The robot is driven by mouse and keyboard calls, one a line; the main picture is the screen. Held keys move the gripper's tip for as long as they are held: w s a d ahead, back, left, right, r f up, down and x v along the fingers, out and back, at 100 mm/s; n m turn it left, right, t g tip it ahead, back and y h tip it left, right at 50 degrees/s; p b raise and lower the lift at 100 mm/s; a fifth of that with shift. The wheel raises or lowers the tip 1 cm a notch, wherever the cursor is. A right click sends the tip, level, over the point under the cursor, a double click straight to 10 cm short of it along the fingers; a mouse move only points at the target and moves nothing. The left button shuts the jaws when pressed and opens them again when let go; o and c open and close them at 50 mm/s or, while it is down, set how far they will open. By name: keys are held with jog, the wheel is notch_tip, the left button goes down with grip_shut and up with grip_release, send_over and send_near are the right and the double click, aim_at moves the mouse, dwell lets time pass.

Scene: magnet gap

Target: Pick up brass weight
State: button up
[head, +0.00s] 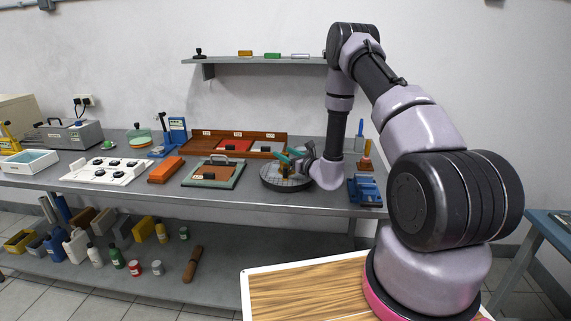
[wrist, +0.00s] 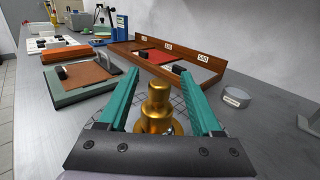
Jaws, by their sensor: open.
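The brass weight (wrist: 155,108) is a gold, knobbed cylinder. In the wrist view it stands upright between the two teal fingers of my gripper (wrist: 158,98). The fingers are open, with a visible gap on each side of the weight's knob. The lower part of the weight is partly hidden by my gripper's dark body. In the head view my gripper (head: 291,158) is low over a round dark plate (head: 285,186) on the bench, and the brass weight (head: 284,170) shows small beside the fingers.
A wooden tray with red and white sections (wrist: 205,81) lies beyond the gripper. A green-framed board (head: 212,183) is left of the round plate. A grey round piece (wrist: 236,97) sits to the right. A blue vise-like block (head: 365,191) stands near the bench's right end.

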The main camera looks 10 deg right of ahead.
grip_shut()
dwell(1.5)
